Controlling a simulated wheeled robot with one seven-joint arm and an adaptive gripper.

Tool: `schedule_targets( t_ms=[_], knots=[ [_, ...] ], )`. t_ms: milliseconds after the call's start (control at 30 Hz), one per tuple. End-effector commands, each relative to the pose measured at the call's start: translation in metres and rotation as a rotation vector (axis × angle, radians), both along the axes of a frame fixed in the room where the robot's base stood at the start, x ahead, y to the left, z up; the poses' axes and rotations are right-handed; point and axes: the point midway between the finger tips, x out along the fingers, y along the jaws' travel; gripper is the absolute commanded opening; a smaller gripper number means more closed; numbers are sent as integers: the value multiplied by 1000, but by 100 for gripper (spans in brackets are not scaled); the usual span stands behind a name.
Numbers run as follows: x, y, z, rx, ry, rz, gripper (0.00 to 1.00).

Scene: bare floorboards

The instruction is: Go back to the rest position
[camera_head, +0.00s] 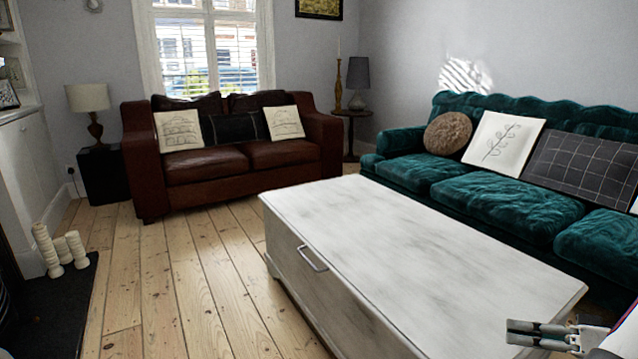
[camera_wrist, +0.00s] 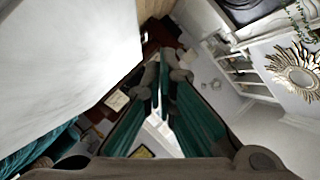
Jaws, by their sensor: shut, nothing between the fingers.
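My gripper (camera_head: 512,332) shows at the lower right of the head view, in front of the white chest's near right part, pointing left. It is shut and empty. In the wrist view my gripper (camera_wrist: 163,68) has its two fingers reaching up the middle, tips close together with nothing held between them. The rest of my arm is mostly cut off by the right edge of the head view.
A white chest (camera_head: 410,250) with a metal handle fills the centre right. A teal sofa (camera_head: 500,205) stands behind it, a brown leather sofa (camera_head: 225,160) at the back. White candles (camera_head: 60,250) stand at left on a dark hearth (camera_head: 55,310). Floorboards (camera_head: 190,270) between are clear.

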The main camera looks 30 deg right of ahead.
Motion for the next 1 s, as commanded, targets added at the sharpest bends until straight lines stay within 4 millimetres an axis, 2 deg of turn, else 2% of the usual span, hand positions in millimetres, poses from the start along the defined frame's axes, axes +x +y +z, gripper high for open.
schedule_targets(
  t_ms=[33,200,300,433,567,700,900,1000],
  knots=[
    [23,19,20,15,49,81,0],
    [72,86,65,69,250,286,0],
    [89,129,88,75,378,385,0],
    [100,185,112,48,548,486,0],
    [98,239,132,-11,712,555,0],
    [83,289,147,-111,872,588,0],
    [48,343,160,-297,1039,568,0],
    [27,360,163,-400,1089,530,0]
  ],
)
